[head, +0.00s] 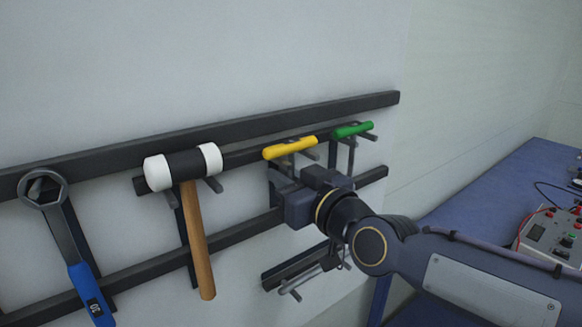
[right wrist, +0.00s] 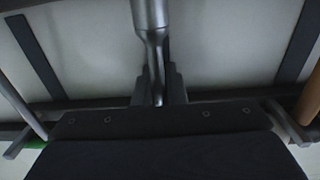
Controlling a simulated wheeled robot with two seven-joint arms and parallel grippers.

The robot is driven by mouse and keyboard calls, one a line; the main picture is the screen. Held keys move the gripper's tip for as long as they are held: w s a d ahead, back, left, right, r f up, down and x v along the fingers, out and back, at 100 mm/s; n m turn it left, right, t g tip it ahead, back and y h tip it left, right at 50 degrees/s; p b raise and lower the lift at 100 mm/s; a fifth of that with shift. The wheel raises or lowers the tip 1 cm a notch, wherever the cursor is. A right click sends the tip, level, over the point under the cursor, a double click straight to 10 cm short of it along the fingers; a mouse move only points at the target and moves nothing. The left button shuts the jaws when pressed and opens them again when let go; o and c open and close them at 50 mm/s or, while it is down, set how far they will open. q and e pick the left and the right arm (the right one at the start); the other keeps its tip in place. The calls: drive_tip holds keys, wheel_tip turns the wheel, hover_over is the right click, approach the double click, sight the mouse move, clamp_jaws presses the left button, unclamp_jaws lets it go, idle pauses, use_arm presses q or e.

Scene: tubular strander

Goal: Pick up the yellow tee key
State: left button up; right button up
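The yellow tee key (head: 290,147) hangs on the wall rack; its bright crossbar handle lies over the pegs in the head view. My right gripper (head: 282,190) is just below that handle, and its body hides most of the key's shaft. In the right wrist view the key's grey metal shaft (right wrist: 152,40) runs between the two dark fingers (right wrist: 158,88), which sit close on both sides of it and look shut on it. The handle is hidden there. My left gripper is not in view.
A green tee key (head: 352,130) hangs just right of the yellow one. A mallet (head: 195,220) and a blue-handled ring wrench (head: 75,255) hang to the left. Dark rack rails (head: 80,165) cross the wall. A blue table (head: 480,200) with a control box (head: 548,235) stands right.

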clamp_jaws()
